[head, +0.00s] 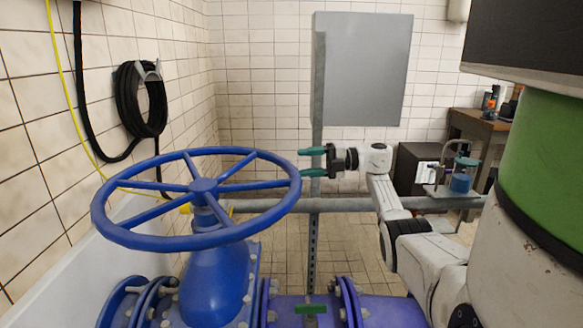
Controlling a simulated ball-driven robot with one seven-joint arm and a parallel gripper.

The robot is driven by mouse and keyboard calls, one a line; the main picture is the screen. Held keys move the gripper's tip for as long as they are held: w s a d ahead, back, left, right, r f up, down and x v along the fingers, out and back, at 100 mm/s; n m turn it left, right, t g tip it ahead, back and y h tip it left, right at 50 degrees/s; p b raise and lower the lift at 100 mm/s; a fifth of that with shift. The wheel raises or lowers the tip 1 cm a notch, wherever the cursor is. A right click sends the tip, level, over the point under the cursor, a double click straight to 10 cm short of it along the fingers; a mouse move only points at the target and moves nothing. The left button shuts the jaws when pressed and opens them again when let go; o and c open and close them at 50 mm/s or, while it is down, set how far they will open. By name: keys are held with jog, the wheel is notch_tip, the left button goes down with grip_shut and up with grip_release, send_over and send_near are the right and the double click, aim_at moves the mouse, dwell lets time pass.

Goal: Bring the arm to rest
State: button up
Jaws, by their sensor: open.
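My arm (405,235) reaches up from the lower right and bends toward the left. My gripper (310,162) points left, with two green fingers held apart, open and empty. In the picture it is just right of the rim of a large blue handwheel (203,187). A gap shows between the fingertips and the rim, and I see no contact. The handwheel sits on a blue valve body (215,285).
Blue and purple flanged pipe (380,312) runs along the bottom. A grey horizontal pipe (340,204) and a vertical metal post (317,100) stand behind my gripper. A black hose (140,100) hangs on the left wall. A wooden bench (478,128) stands at the back right.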

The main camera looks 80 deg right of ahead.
jog(key=shift+v, duration=1)
